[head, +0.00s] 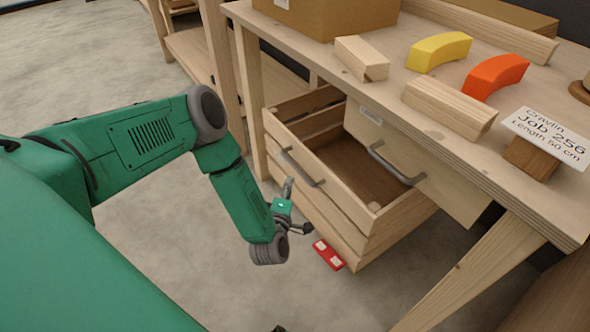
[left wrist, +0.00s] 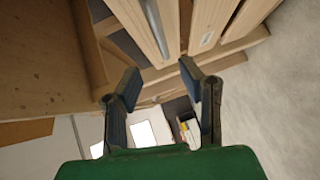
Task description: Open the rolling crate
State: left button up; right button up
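The rolling crate (head: 330,200) is a pale slatted wooden box, partly out from under the workbench, with its open top and brown floor showing. A grey bar handle (head: 302,168) is on its front. My left gripper (head: 297,208) is open and empty, close to the crate's front and just below the handle. In the left wrist view my left gripper (left wrist: 159,78) shows two spread fingers with nothing between them. Wooden slats (left wrist: 212,22) and a grey bar (left wrist: 153,25) lie beyond the fingertips. Contact cannot be told.
A red piece (head: 328,255) is low at the crate's front, by the floor. The workbench (head: 415,70) overhangs the crate and holds wooden blocks, a yellow arc (head: 438,52) and an orange arc (head: 495,76). A second handled panel (head: 450,190) hangs under it. Grey floor is clear below.

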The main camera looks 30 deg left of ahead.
aim_at(293, 164)
pick_arm(q)
jog(key=b+x, duration=0.3)
jog(key=x, duration=0.8)
jog(key=shift+s+b, duration=0.1)
jog(key=shift+b, duration=0.3)
jog(key=shift+a, duration=0.1)
jog(key=shift+s+a+f, duration=0.1)
grip_shut()
